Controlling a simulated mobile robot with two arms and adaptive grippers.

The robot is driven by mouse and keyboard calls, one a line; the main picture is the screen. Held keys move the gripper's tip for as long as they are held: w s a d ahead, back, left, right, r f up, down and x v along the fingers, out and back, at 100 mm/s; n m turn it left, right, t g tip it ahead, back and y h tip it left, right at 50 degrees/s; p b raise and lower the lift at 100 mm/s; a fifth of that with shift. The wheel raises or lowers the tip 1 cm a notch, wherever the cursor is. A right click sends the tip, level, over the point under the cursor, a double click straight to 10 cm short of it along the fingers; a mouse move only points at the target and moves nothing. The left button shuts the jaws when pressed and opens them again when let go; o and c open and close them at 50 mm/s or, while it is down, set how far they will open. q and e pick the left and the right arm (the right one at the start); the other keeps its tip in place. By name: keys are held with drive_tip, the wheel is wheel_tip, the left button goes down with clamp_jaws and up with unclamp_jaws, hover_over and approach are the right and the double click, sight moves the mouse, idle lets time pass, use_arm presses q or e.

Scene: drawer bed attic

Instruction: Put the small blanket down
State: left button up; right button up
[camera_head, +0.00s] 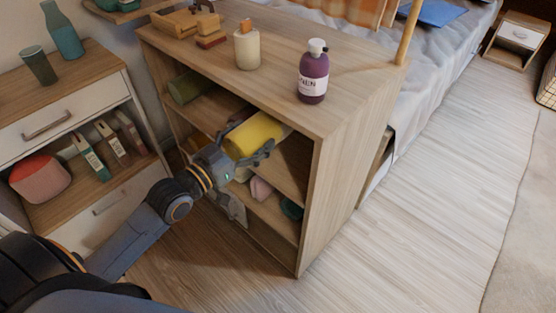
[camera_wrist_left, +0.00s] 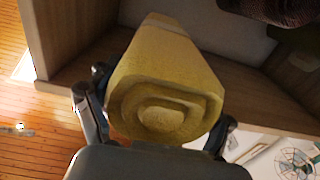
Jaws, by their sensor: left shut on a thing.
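The small blanket is a yellow roll (camera_head: 257,135) at the upper opening of the wooden shelf unit (camera_head: 333,160) in the head view. My left gripper (camera_head: 250,150) is shut on it, with fingers on both sides. In the left wrist view the rolled end of the blanket (camera_wrist_left: 165,100) faces the camera, and the gripper's fingers (camera_wrist_left: 155,130) flank it. The roll's far end points into the shelf compartment. I cannot tell whether the roll touches the shelf board. My right gripper does not show.
A green roll (camera_head: 190,87) lies in the same shelf unit to the left. A purple bottle (camera_head: 313,72), a cream dispenser (camera_head: 247,48) and wooden toys (camera_head: 190,22) stand on top. Soft items (camera_head: 262,188) lie on the lower shelf. The floor to the right (camera_head: 430,210) is clear.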

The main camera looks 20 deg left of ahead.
use_arm(q)
drive_tip(key=s+d+y, duration=0.1)
drive_tip(key=s+d+n+y, duration=0.1)
drive_tip(key=d, duration=0.1)
drive_tip(key=s+d+n+y, duration=0.1)
drive_tip(key=d, duration=0.1)
drive_tip(key=shift+f+t, duration=0.3)
drive_tip(key=shift+t, duration=0.1)
drive_tip(key=shift+s+d+r+n+y, duration=0.15)
drive_tip(key=shift+s+d+n+y, duration=0.15)
drive_tip(key=shift+y, duration=0.25)
drive_tip(key=shift+s+d+r+n+y, duration=0.1)
drive_tip(key=shift+s+r+n+y, duration=0.05)
drive_tip(key=shift+n+y, duration=0.35)
drive_tip(key=shift+s+y, duration=0.1)
drive_tip(key=shift+y, duration=0.15)
